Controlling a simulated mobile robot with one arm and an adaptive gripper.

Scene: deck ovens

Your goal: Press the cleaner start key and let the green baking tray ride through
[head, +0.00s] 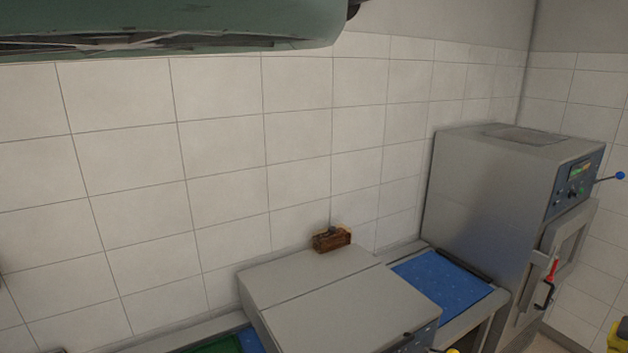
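The green baking tray (218,346) shows only partly at the bottom edge, lying on the blue belt at the left end of the grey metal cleaner housing (340,305). The rest of it is cut off. The blue belt (445,283) comes out on the right side of the housing and is bare there. A dark panel (425,339) on the housing's front shows only at the bottom edge. I cannot make out the start key on it. My gripper is not in view.
A brown box (332,239) sits on the housing's back. A greenish body (180,30) overhangs at top left. Something yellow (619,335) is bottom right.

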